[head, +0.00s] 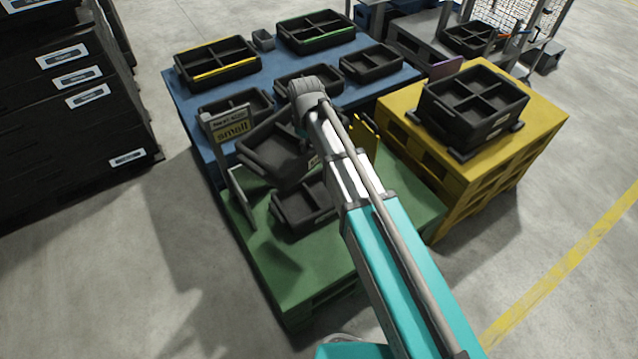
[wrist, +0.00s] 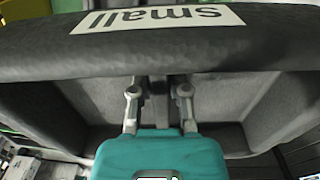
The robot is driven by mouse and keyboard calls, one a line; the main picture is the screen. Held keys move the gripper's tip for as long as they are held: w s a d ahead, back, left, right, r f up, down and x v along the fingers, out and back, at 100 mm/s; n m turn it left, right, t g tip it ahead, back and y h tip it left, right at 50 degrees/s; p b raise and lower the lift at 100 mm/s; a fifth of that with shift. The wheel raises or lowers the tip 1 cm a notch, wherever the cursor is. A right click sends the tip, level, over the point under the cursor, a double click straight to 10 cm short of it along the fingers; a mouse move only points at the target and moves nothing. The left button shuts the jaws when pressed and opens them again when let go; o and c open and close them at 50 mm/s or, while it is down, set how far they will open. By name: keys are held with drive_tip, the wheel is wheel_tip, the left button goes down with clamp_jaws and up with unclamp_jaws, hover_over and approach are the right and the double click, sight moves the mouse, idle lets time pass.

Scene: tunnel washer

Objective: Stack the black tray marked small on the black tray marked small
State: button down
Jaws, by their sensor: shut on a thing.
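A black divided tray (head: 262,150) hangs tilted above the green pallet, its lower side towards the left. In the wrist view its wall (wrist: 60,52) fills the upper part, with a white label (wrist: 155,17) reading "small". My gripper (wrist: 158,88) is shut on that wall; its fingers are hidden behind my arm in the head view. A second black tray (head: 290,213) sits on the green pallet (head: 300,262), just below and right of the held one. My arm covers part of it, and its label cannot be read. The trays appear apart.
A sign reading "small" (head: 232,130) stands on a post at the pallet's left edge. A blue pallet (head: 185,108) behind carries several trays. A yellow pallet (head: 550,118) at right holds a black tray stack (head: 470,110). Black crates (head: 60,130) stand far left.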

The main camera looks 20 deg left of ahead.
drive_tip(key=w+f+m+b, duration=0.1)
drive_tip(key=w+f+b, duration=0.2)
drive_tip(key=f+b, duration=0.9)
drive_tip(key=w+d+f+m+b, duration=0.1)
drive_tip(key=w+f+m+b, duration=0.1)
drive_tip(key=f+b, duration=1.1)
drive_tip(key=shift+w+d+f+m+b, duration=0.3)
drive_tip(key=shift+w+f, duration=0.15)
drive_tip(key=shift+w, duration=0.4)
drive_tip(key=shift+f, duration=0.15)
drive_tip(key=shift+a+f+b, duration=0.1)
drive_tip(key=shift+f+b, duration=4)
drive_tip(key=shift+b, duration=0.15)
drive_tip(key=c, duration=0.5)
unclamp_jaws()
drive_tip(key=shift+c, duration=0.2)
